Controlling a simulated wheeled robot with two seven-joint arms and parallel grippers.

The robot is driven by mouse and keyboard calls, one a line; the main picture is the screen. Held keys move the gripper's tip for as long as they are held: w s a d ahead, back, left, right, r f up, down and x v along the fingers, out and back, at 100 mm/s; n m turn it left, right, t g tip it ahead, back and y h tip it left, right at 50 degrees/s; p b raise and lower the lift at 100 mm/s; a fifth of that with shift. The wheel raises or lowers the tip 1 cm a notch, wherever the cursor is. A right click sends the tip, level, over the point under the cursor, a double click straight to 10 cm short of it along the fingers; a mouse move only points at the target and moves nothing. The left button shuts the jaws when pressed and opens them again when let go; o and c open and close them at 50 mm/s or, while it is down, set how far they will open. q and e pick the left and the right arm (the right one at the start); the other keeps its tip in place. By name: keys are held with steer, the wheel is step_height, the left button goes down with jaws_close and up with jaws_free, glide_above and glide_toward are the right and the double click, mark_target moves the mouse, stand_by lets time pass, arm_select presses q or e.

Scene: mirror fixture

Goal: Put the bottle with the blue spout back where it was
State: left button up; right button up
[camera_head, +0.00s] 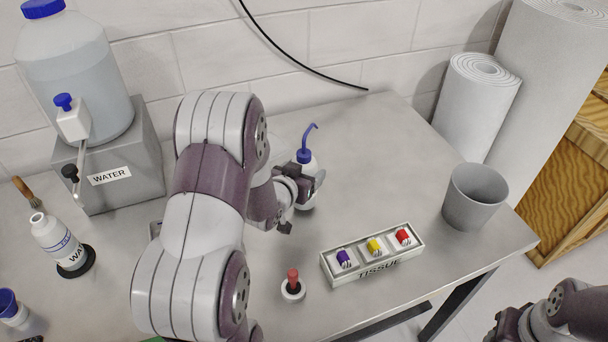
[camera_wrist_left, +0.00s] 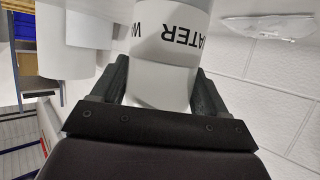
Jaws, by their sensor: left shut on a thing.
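The bottle with the blue spout (camera_head: 307,167) is white and looks upright in the head view, toward the back middle of the table. My left gripper (camera_head: 296,192) is shut around its body. In the left wrist view the white bottle (camera_wrist_left: 163,82) with its WATER label shows between the two dark fingers of the gripper (camera_wrist_left: 163,92). My arm and gripper hide part of the bottle in the head view, and I cannot tell whether its base touches the table. My right gripper (camera_head: 497,335) is only partly in view at the bottom right, its fingers unclear.
A grey WATER dispenser (camera_head: 140,165) stands at the back left. A TISSUE rack (camera_head: 340,273), a red-topped item (camera_head: 293,286) and a grey cup (camera_head: 474,200) are to the right. Table behind the rack is clear.

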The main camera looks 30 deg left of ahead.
arm_select(q)
steer(key=shift+s+d+f, duration=0.1)
steer(key=shift+f, duration=0.75)
steer(key=o, duration=0.7)
steer(key=shift+r, duration=0.25)
steer(key=a+v, duration=0.1)
steer(key=v, duration=1)
steer(key=s+d+g, duration=0.3)
steer(key=d+g, duration=0.1)
steer(key=s+d+f+g, duration=0.1)
steer(key=s+d+g, duration=0.2)
steer(key=d+g, duration=0.1)
steer(key=s+d+f+m+g+h, duration=0.1)
steer(key=s+d+g, duration=0.2)
steer(key=d+g, duration=0.1)
steer(key=shift+s+f, duration=0.2)
steer(key=shift+s, duration=0.15)
